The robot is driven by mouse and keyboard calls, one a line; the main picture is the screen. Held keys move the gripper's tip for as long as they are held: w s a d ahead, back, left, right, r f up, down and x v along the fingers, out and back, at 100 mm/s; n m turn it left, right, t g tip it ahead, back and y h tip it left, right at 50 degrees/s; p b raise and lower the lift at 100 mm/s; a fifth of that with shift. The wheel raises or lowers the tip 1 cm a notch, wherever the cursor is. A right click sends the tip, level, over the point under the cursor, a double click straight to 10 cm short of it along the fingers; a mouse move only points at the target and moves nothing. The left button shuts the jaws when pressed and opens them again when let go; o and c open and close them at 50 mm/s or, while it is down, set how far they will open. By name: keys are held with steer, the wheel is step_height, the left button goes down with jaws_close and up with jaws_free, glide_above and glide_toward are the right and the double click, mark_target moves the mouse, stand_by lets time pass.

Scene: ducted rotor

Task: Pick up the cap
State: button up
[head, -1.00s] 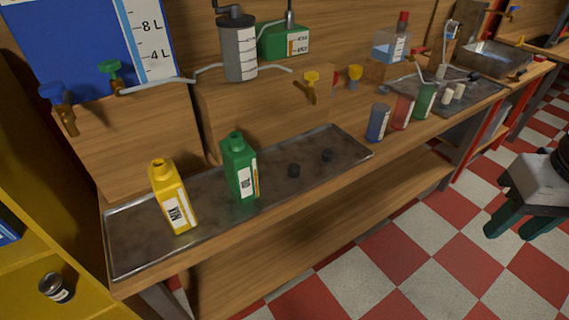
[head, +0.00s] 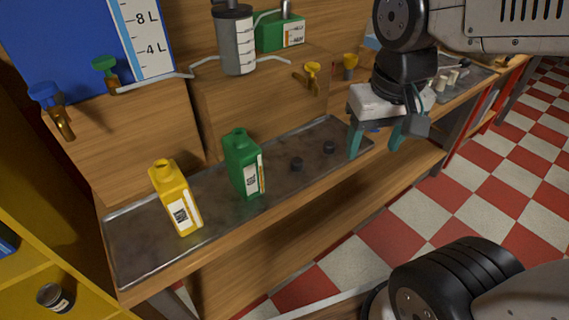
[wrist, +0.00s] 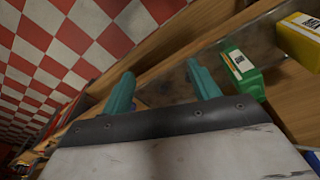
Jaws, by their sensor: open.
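I cannot make out the caps in the wrist view.
A yellow bottle (head: 175,198) stands on the tray left of the green one; both appear uncapped. Taps with blue, green and yellow (head: 312,72) handles jut out behind the tray. A grey cylinder (head: 234,40) stands on the raised wooden block. The checkered floor in front is clear.

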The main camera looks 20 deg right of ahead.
steer(key=w+a+f+m+h, duration=0.1)
steer(key=w+f, duration=0.3)
steer(key=w, duration=0.3)
steer(key=w+f+m, duration=0.2)
steer(key=w+f, duration=0.2)
steer(key=w, duration=0.3)
steer(key=m+t, duration=0.1)
glide_toward(297, 161)
steer(key=d, duration=0.1)
steer(key=x, duration=0.3)
steer(key=shift+a+f, duration=0.15)
steer(key=shift+f, duration=0.25)
steer(key=shift+a+x, duration=0.2)
steer(key=shift+x, duration=1.1)
steer(key=shift+a+x, duration=0.15)
steer(key=shift+x, duration=1.2)
steer(key=shift+w+d, duration=0.1)
steer(key=c, duration=1.1)
